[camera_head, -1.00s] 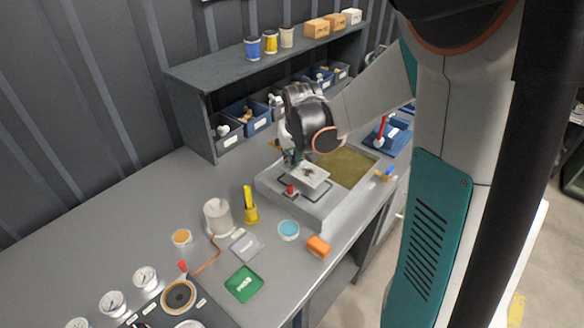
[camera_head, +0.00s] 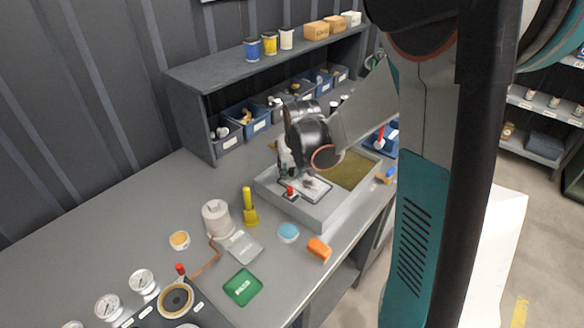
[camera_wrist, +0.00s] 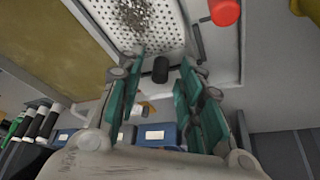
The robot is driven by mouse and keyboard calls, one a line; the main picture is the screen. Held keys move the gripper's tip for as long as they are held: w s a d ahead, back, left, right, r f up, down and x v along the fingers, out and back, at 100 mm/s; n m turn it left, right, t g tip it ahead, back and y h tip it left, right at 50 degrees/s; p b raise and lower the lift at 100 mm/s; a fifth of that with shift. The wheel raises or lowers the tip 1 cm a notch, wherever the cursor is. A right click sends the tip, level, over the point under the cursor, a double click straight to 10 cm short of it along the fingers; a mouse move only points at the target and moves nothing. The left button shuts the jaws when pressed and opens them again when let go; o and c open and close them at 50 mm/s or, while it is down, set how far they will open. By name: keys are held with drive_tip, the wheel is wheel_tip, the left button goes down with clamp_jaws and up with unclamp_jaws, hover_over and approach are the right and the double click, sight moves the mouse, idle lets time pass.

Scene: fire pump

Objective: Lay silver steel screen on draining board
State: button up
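The silver steel screen (camera_head: 314,188) is a perforated plate with dark debris on it. It lies flat on the pale draining board (camera_head: 318,207) at the near left end of the grey basin, within a black outline. In the wrist view the screen (camera_wrist: 172,28) fills the top middle, with a short black handle (camera_wrist: 160,70) towards me. My gripper (camera_wrist: 163,60) is open, its teal fingers on either side of the handle with gaps visible. In the head view my gripper (camera_head: 290,172) is at the screen's far left edge; its fingers are partly hidden.
A red knob (camera_head: 290,191) stands close to the screen's left. Murky yellow-brown liquid (camera_head: 352,170) fills the basin's other part. Shelf bins (camera_head: 256,122) are behind.

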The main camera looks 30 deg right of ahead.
sight(296, 188)
drive_tip(key=p+v, duration=0.4)
drive_tip(key=v, duration=0.8)
